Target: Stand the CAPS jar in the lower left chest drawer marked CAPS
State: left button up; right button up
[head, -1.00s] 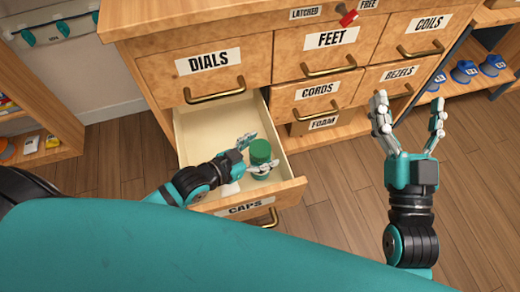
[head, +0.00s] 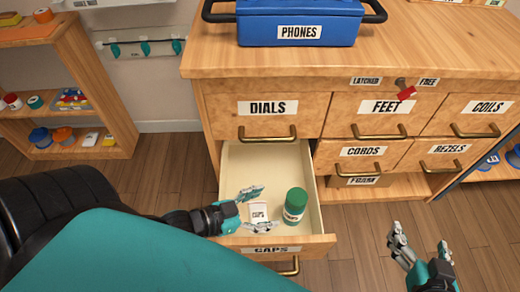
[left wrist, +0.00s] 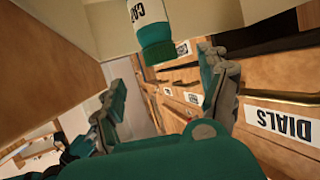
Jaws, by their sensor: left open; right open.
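The CAPS jar (head: 295,205), green-lidded with a white label, stands upright in the open lower left drawer marked CAPS (head: 272,249). It is on the right side of the drawer floor, near the front. My left gripper (head: 258,209) is open inside the drawer, left of the jar and apart from it. In the left wrist view the jar (left wrist: 157,40) shows upside down beyond the open fingers (left wrist: 165,95). My right gripper (head: 422,245) is open and empty over the floor at the lower right.
The closed DIALS drawer (head: 267,117) is above. A blue PHONES case (head: 299,24) stands on the chest top. A red-tipped latch (head: 405,93) is above FEET. Shelves (head: 70,88) stand at left.

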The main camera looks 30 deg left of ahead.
pick_arm(q)
jog(key=w+d+r+n+y, duration=0.1)
jog(key=w+r+n+y, duration=0.3)
jog(key=r, duration=0.4)
jog(key=shift+w+r+y, duration=0.3)
jog(key=shift+w+y, duration=0.2)
jog(key=shift+w, duration=0.55)
pick_arm(e)
jog(key=shift+s+d+f+g, duration=0.15)
jog(key=shift+s+f+g, duration=0.1)
jog(key=shift+f+g, duration=0.1)
pick_arm(q)
jog(key=shift+d, duration=0.1)
